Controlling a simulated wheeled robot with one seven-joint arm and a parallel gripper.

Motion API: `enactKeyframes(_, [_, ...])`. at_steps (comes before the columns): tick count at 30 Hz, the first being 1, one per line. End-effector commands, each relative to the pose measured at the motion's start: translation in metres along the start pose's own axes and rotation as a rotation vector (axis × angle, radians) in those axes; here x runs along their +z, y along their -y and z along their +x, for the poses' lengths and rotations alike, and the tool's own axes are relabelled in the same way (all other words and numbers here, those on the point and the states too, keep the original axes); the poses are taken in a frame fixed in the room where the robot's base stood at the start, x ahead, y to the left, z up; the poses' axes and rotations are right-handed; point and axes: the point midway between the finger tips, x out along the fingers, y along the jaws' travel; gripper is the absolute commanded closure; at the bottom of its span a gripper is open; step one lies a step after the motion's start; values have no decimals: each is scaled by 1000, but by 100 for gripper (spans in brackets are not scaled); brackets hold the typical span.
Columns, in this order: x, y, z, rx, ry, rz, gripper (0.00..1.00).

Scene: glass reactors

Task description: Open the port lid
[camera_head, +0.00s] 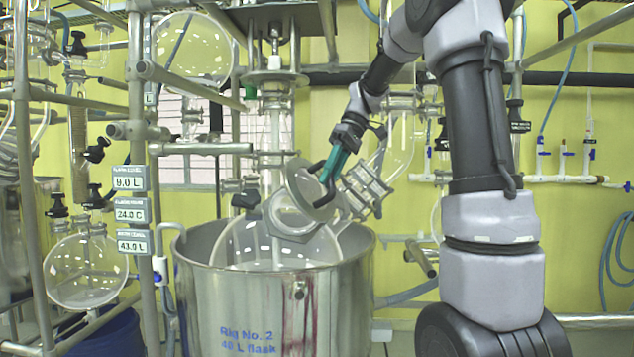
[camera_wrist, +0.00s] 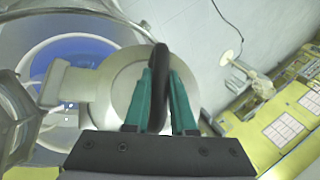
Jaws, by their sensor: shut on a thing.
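The port lid (camera_head: 302,181) is a round grey metal disc on the upper right of the glass flask (camera_head: 262,246). In the head view its face is steeply tilted; I cannot tell whether it is clear of its port. In the wrist view the lid (camera_wrist: 118,84) lies beneath my fingers, with a hinge-like tab (camera_wrist: 66,86) on its left. My gripper (camera_head: 328,174) has teal fingers. In the wrist view the gripper (camera_wrist: 160,92) is shut on the lid's black handle (camera_wrist: 158,62), one finger on each side.
The flask sits in a steel vessel (camera_head: 275,305) marked "Rig No. 2". A flanged glass neck (camera_head: 366,190) stands close right of the lid. Metal rods and a frame post (camera_head: 138,170) crowd the left. Floor space (camera_wrist: 190,35) shows at upper right in the wrist view.

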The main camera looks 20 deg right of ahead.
Motion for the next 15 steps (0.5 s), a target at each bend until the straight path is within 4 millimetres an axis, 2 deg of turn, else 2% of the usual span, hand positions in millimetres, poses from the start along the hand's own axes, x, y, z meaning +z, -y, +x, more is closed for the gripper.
enactKeyframes(6, [21, -12, -20, 12, -4, 9, 100])
enactKeyframes(15, [44, -34, -38, 14, -2, 11, 100])
